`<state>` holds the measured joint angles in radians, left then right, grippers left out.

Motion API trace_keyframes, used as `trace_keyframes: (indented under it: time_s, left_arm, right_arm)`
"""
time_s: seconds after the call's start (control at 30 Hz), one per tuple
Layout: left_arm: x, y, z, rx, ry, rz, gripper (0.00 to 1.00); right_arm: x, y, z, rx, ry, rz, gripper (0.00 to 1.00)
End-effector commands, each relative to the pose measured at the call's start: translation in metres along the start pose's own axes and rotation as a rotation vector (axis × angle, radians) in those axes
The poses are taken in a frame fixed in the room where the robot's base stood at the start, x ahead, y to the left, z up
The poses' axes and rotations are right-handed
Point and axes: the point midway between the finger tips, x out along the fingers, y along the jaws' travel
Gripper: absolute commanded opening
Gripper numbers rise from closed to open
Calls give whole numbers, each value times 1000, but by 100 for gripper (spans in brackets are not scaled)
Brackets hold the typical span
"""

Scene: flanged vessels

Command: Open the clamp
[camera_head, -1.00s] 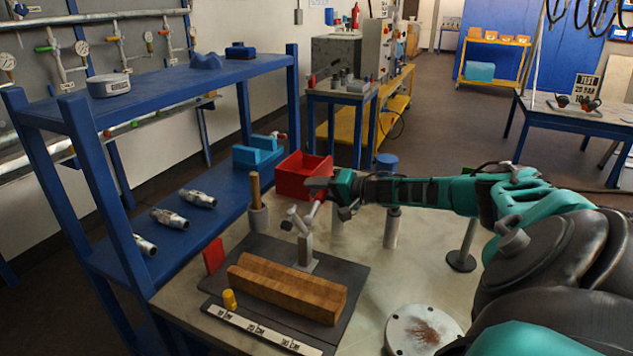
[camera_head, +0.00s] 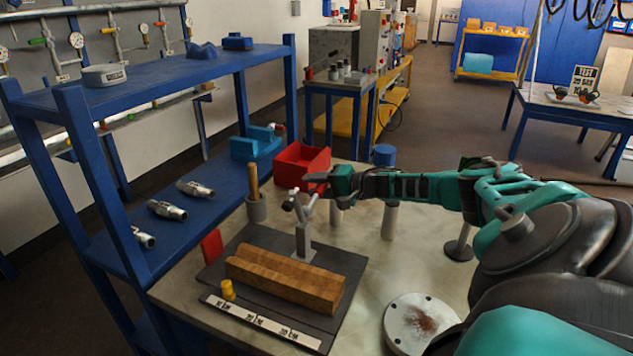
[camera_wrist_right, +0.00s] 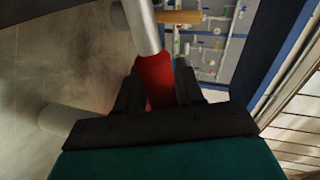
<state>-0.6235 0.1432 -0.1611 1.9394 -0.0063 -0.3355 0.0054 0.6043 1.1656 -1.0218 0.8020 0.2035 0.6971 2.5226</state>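The clamp (camera_head: 303,238) is a grey toggle-type device on a dark base plate (camera_head: 345,272), behind a wooden block (camera_head: 285,280). One arm with a dark tip leans up to the left; its lever leans up to the right toward my right gripper (camera_head: 316,183). In the right wrist view the lever's red handle grip (camera_wrist_right: 157,80) and silver shaft (camera_wrist_right: 142,25) lie between my right gripper's dark fingers (camera_wrist_right: 158,95), which appear closed against both sides of the red grip. The fingers partly hide the handle in the head view. My left gripper is not in view.
A round flange (camera_head: 420,322) lies front right.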

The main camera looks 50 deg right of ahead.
Motion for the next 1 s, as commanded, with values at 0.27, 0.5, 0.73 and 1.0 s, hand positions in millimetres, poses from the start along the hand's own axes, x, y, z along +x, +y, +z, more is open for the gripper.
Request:
trace_keyframes:
  time_s: [0.27,0.5,0.73,1.0]
  left_arm:
    - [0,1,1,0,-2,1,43]
    - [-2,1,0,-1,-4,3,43]
    - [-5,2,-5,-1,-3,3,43]
    - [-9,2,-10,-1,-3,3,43]
  right_arm:
    - [0,-1,0,-5,1,-1,52]
    - [-6,0,-1,-7,2,1,52]
    - [-36,0,-1,-6,1,5,52]
    - [-75,0,-1,-6,0,5,52]
